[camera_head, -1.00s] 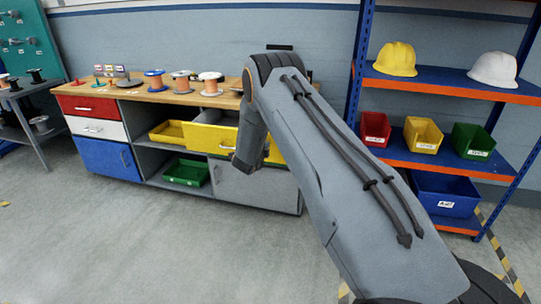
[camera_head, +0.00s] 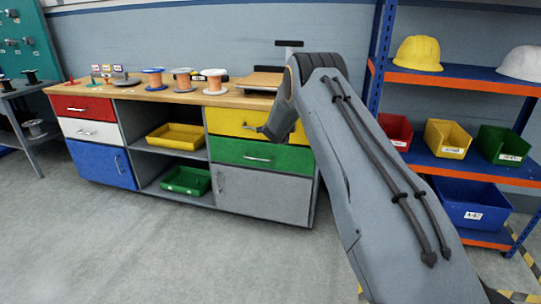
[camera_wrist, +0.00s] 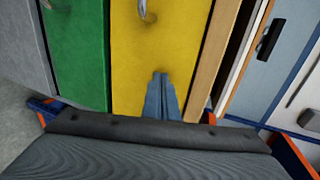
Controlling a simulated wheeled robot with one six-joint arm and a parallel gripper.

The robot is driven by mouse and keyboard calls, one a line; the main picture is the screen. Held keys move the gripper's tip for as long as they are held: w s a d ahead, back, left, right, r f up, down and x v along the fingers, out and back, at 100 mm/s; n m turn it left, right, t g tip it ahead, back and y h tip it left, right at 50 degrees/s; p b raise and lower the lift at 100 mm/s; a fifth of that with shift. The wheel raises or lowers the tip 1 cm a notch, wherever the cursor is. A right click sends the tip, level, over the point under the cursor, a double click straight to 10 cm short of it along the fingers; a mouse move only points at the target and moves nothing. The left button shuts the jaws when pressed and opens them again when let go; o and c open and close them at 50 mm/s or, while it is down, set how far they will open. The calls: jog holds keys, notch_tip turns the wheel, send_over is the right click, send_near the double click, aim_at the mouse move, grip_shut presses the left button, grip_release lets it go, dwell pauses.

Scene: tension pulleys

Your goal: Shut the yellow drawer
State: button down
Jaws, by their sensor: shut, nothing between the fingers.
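The yellow drawer (camera_head: 226,122) is the top drawer of the workbench's right-hand block, above a green drawer (camera_head: 240,154). Its front looks level with the green front, so it appears closed. In the wrist view the yellow front (camera_wrist: 155,50) fills the middle, with its metal handle (camera_wrist: 147,10) at the top edge. My gripper (camera_wrist: 160,76) is shut and empty, its fingertips at or very near the yellow front, away from the handle. In the head view my gripper (camera_head: 262,129) is at the drawer front, and my arm hides the drawer's right part.
The wooden benchtop (camera_head: 130,91) carries several spools. A yellow bin (camera_head: 176,137) and a green tray (camera_head: 186,180) sit on the open shelves. A blue and orange rack (camera_head: 455,80) stands to the right. The floor in front is clear.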

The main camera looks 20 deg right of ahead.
jog(key=shift+w+a+r, duration=0.1)
jog(key=shift+w+r, duration=0.2)
